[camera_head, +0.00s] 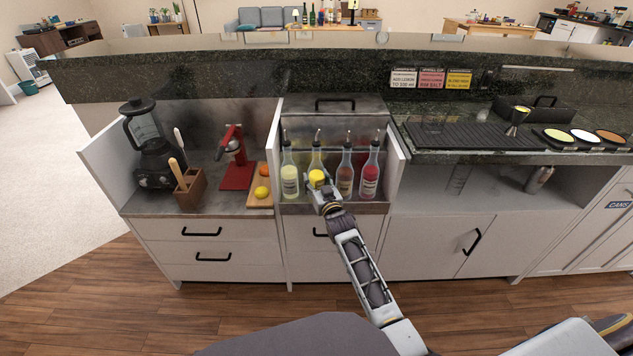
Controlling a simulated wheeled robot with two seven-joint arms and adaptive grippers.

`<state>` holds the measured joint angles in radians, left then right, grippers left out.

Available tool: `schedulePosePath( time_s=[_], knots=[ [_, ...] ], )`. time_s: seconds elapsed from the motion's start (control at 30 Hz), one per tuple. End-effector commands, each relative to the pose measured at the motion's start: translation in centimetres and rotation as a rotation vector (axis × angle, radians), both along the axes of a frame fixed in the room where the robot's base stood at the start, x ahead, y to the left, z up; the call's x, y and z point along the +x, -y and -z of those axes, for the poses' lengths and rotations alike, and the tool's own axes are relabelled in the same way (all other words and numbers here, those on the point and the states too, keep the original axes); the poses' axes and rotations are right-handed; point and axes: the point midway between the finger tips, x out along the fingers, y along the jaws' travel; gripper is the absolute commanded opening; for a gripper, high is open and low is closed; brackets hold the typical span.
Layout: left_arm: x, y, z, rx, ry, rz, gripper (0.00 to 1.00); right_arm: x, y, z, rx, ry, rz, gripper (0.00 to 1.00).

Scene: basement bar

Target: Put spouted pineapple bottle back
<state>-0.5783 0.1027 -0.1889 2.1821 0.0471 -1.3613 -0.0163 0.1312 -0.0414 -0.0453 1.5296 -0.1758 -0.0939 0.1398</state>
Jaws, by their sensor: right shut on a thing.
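A row of spouted bottles stands in the steel rail (297,209) of the bar's middle bay. The spouted pineapple bottle, the yellow one (316,159), is second from the left and upright in line with the others. My right gripper (318,181) is shut on its front, and the gripper and wrist hide its lower part. I cannot tell whether its base touches the rail floor. A pale bottle (289,179) is to its left; a brown bottle (345,174) and a red bottle (370,174) are to its right. My left gripper is not in view.
White side panels close in the bottle bay. To the left are a blender (148,145), a red juicer (236,163) and a board (258,198) with fruit. To the right are a black bar mat (470,136) and rimming dishes (585,136). The floor in front is clear.

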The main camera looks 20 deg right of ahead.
Motion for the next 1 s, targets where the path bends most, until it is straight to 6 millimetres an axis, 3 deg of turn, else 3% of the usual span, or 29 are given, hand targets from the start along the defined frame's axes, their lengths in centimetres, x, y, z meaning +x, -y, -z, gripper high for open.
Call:
schedulePosePath(
  time_s=[0.17,0.2,0.27,0.7,1.0],
  knots=[
    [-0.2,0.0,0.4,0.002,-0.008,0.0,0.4,0.0,0.0,0.1,0.0,0.004,0.0,0.11],
    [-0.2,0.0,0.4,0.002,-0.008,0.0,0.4,0.0,0.0,0.3,0.0,0.0,0.0,0.54],
    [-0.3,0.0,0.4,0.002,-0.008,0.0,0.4,0.0,0.0,0.2,0.0,0.0,0.0,0.61],
    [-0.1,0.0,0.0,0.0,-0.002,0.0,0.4,0.0,0.0,-0.1,0.0,0.0,0.0,0.61],
    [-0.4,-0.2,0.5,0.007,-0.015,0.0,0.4,-1.5,0.0,0.0,0.0,-0.001,0.0,0.61]
  ],
)
